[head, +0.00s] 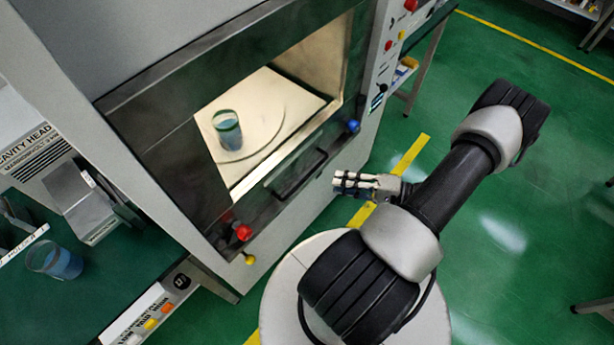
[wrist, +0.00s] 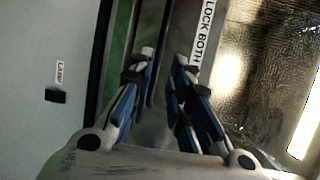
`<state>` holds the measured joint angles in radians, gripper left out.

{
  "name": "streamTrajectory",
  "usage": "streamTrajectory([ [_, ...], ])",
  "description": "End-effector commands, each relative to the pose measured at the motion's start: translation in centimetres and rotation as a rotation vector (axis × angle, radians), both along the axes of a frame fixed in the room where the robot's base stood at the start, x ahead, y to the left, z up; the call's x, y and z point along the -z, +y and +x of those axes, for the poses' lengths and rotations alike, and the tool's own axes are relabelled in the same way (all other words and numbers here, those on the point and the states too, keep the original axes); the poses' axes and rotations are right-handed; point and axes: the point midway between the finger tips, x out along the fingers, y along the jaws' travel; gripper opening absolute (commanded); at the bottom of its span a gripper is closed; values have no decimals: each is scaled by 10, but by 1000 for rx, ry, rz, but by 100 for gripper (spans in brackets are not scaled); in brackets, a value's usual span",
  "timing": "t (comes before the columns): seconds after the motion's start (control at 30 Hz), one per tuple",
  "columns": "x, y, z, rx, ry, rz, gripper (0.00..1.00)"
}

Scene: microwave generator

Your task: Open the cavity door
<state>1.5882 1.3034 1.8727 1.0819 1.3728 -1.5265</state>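The cavity door (head: 180,150) is a dark frame around a large window on the grey machine's front. It appears shut. A dark bar handle (head: 297,174) runs along its lower part. A red knob (head: 243,232) and a blue knob (head: 353,126) sit at the two ends of the lower edge. My gripper (head: 337,181) is to the right of the handle, in front of the machine, and looks apart from it. A label reading "LOCK BOTH" (wrist: 206,35) is beside the meshed window.
A blue-filled beaker (head: 228,130) stands on the turntable inside the cavity. A yellow knob (head: 249,259) is below the red one. Another beaker (head: 54,261) stands on the green bench (head: 85,305) at left. The green floor (head: 530,190) at right is mostly clear.

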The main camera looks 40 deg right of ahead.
Motion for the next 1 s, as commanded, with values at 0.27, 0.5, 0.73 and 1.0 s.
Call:
streamTrajectory([
  [0.27,12,30,54,-5,1,4,18],
  [0.5,18,46,86,-5,0,2,18],
  [0.73,20,50,97,-1,0,2,18],
  [1.0,20,50,97,0,0,1,15],
])
